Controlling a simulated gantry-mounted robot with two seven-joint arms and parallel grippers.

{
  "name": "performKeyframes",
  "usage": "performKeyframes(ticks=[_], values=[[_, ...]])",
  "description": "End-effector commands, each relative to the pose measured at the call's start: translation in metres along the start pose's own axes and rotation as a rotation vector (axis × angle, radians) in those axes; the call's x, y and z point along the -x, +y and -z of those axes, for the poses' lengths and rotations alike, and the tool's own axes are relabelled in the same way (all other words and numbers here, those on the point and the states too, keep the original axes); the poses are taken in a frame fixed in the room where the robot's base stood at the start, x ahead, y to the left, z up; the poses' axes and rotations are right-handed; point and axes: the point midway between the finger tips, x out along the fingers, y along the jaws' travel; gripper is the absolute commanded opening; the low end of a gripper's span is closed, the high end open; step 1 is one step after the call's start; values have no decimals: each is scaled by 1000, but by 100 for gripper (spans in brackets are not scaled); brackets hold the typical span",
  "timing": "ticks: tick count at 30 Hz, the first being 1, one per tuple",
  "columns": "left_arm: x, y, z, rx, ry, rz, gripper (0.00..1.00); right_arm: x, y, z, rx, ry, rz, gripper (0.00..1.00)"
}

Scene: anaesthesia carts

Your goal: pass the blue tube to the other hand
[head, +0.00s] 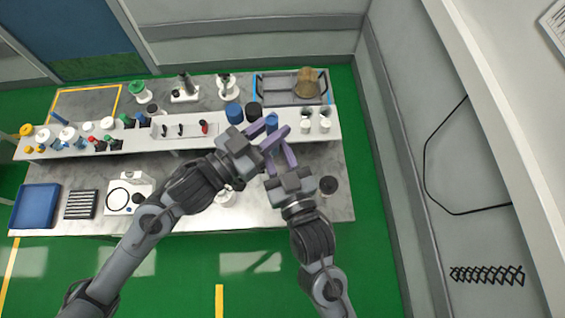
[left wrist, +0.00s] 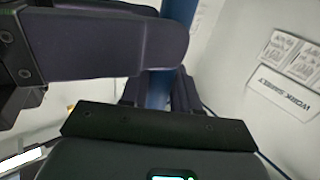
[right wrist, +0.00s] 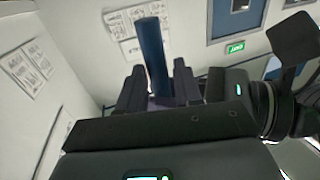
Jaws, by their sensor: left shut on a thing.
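The blue tube (head: 272,119) is held by my left gripper (head: 269,130) above the bench. In the left wrist view the tube (left wrist: 158,90) stands between the left fingers, partly hidden by a large dark finger crossing in front. My right gripper (head: 278,150) is just below the left one in the head view, its two fingers spread apart. In the right wrist view the tube (right wrist: 152,55) rises between or just beyond the open right fingers. I cannot tell whether they touch it.
A raised shelf (head: 230,130) carries several bottles and jars. A wire-framed tray (head: 275,88) with a brown container (head: 306,82) is at the back right. A blue tray (head: 36,205) and a black rack (head: 80,204) lie at the left.

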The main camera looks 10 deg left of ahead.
Motion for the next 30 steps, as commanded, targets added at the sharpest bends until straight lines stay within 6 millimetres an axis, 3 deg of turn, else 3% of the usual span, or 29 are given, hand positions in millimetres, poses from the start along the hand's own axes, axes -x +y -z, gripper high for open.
performKeyframes(ticks=[15, 21, 23, 24, 29, 30], values=[[0, 3, 0, 1, 1, -9, 0, -10, -2, 0, 0, 0, 6, 33], [0, 4, 0, 1, 1, -9, 0, -10, -4, 0, 1, 0, 9, 3], [0, 4, 0, 1, 1, -9, 0, -10, -4, 0, 1, 0, 11, 0], [0, 4, 0, 2, 1, -9, 35, -10, -5, 1, 1, 1, 12, 0], [0, 3, 0, 1, 1, -8, 59, -10, -3, 1, 1, 1, 9, 0], [0, 3, 0, 1, 1, -8, 60, -10, -3, 1, 1, 1, 8, 0]])
